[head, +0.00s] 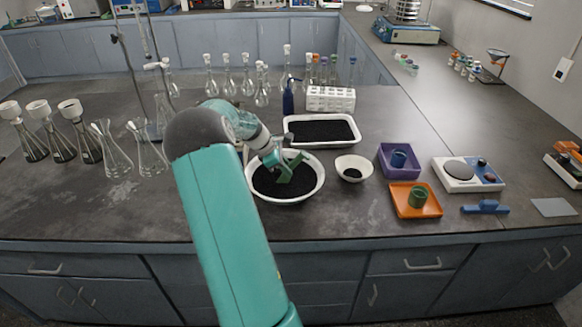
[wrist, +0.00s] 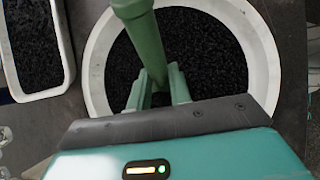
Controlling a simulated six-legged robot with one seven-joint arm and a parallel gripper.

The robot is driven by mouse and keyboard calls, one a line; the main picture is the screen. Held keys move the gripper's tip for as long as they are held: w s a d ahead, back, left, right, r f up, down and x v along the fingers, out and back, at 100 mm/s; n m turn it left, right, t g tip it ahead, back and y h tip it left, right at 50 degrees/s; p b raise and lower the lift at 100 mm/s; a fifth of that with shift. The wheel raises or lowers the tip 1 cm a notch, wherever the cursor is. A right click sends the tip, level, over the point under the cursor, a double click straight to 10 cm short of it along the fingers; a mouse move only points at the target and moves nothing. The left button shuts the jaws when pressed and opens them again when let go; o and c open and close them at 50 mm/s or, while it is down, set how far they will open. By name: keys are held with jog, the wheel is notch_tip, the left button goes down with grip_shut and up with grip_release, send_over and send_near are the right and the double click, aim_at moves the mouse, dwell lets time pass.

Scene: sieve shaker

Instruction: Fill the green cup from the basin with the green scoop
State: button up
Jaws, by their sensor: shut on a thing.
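The green scoop (head: 291,172) is over the round white basin (head: 318,188), which holds black granules. My gripper (head: 272,157) is shut on the scoop and holds it over the basin. In the wrist view the green scoop (wrist: 146,40) runs up from between the jaws (wrist: 158,95), with the granules of the basin (wrist: 268,60) behind it. Whether the scoop touches the granules or carries any, I cannot tell. The green cup (head: 418,196) stands upright in an orange tray (head: 402,211) to the right of the basin. Its inside is too small to make out.
A small white bowl (head: 367,163) of black material sits between basin and trays. A purple tray (head: 385,151) with a blue cup (head: 399,158) is behind the orange one. A white rectangular tray (head: 287,128) lies behind the basin. A scale (head: 447,185) and a blue brush-like tool (head: 485,208) stand right.

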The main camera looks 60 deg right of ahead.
aim_at(294, 160)
jog(key=shift+w+a, duration=0.25)
jog(key=shift+w, duration=0.4)
jog(key=shift+s+d+f+t+y, duration=0.1)
jog(key=shift+s+t+y, duration=0.2)
jog(key=shift+t, duration=0.4)
jog(key=shift+w+f+t, duration=0.1)
jog(key=shift+f+t, duration=0.1)
jog(key=shift+t, duration=0.5)
jog(key=shift+s+d+f+m+t+y, duration=0.1)
jog(key=shift+s+f+t+y, duration=0.2)
jog(key=shift+t, duration=0.35)
jog(key=shift+s+d+f+m+t+y, duration=0.1)
jog(key=shift+t+y, duration=0.25)
jog(key=shift+t, duration=0.35)
jog(key=shift+s+f+m+t+y, duration=0.1)
jog(key=shift+s+f+t+y, duration=0.2)
jog(key=shift+t, duration=0.35)
jog(key=shift+w+r, duration=0.25)
jog(key=shift+r, duration=0.15)
jog(key=shift+s+d+r+g+h, duration=0.1)
jog(key=shift+s+r+g+h, duration=0.2)
jog(key=shift+r+g, duration=0.45)
jog(key=shift+s, duration=0.25)
jog(key=shift+s+d+r+t+y, duration=0.15)
jog(key=shift+s+r+t+y, duration=0.25)
jog(key=shift+t, duration=0.55)
jog(key=shift+s+d+r+t+y, duration=0.2)
jog(key=shift+r+t+y, duration=0.2)
jog(key=shift+t, duration=0.5)
jog(key=shift+a, duration=0.1)
